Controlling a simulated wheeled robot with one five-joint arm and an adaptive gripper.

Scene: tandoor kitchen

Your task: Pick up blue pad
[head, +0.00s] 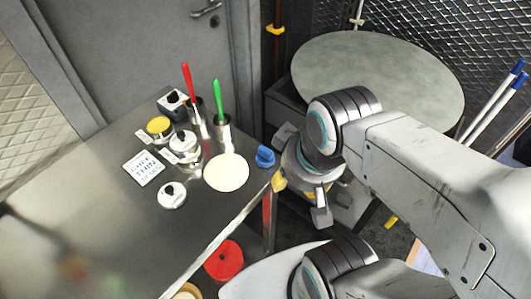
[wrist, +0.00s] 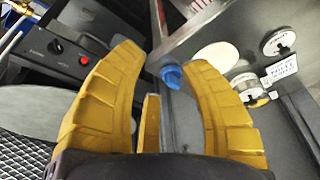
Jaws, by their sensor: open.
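The blue pad (head: 265,156) is a small, rounded blue piece at the table's right edge, beside a cream disc (head: 226,172). It also shows in the wrist view (wrist: 172,76), beyond and between the yellow finger ends. My gripper (head: 280,182) is just right of the pad in the head view, past the table edge, with my arm hiding much of it. The pad looks apart from the fingers, though the exact gap cannot be told.
The metal table (head: 90,215) holds lidded pots (head: 184,146), a printed card (head: 144,168) and cups with a red (head: 190,85) and a green handle (head: 218,98). A round grey top (head: 385,75) stands behind my arm. A red round item (head: 224,260) is below the table edge.

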